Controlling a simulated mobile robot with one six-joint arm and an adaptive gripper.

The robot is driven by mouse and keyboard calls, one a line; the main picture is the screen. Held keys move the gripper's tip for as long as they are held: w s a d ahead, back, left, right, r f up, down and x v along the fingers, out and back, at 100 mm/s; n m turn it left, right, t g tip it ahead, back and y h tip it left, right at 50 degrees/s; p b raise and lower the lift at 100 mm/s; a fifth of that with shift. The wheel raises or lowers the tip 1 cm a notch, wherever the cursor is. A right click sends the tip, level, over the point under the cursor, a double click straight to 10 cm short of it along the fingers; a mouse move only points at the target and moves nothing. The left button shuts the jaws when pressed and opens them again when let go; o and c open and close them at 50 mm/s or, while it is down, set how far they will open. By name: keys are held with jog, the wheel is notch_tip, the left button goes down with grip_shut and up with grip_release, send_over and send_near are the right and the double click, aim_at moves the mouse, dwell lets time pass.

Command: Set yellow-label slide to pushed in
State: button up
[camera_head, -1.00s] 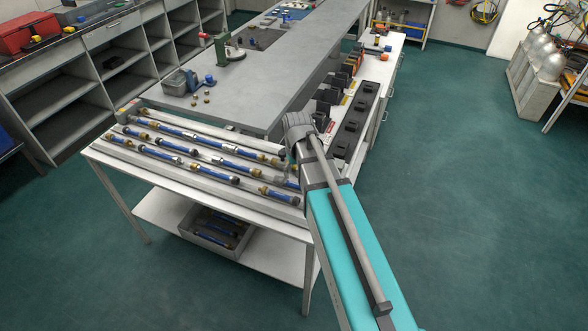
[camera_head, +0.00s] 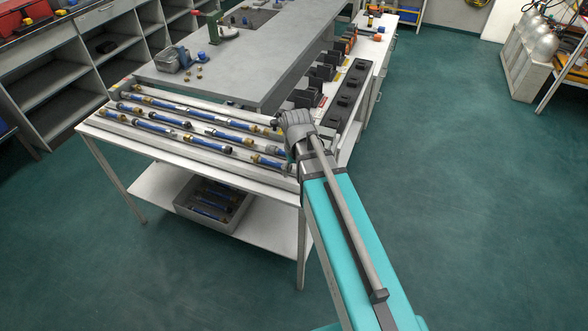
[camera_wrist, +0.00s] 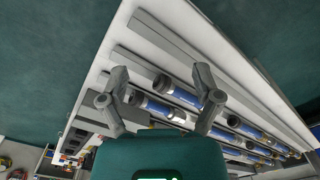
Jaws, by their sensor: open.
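Several blue tubes with brass and dark end fittings lie in rows on the white bench's rack; one blue tube (camera_head: 208,147) shows mid-rack. Some carry silver sleeves. I cannot tell which part is the yellow-label slide; no yellow label is readable. My gripper (camera_wrist: 162,80) is open in the wrist view, its two fingers spread with nothing held. The nearest tube (camera_wrist: 185,97) shows between and beyond the fingers, partly covered by the right finger. In the head view my wrist (camera_head: 300,130) is over the rack's right end, and hides the fingertips and part of the rack.
A row of black blocks (camera_head: 347,95) stands beyond my wrist on the right. The grey worktop (camera_head: 250,75) rises behind the rack. A grey bin (camera_head: 213,205) sits on the lower shelf. Open green floor (camera_head: 470,200) lies to the right.

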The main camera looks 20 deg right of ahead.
jog(key=shift+s, duration=0.15)
jog(key=s, duration=0.6)
jog(key=shift+s+a+m, duration=0.15)
jog(key=shift+s+m, duration=0.05)
jog(key=shift+m, duration=0.1)
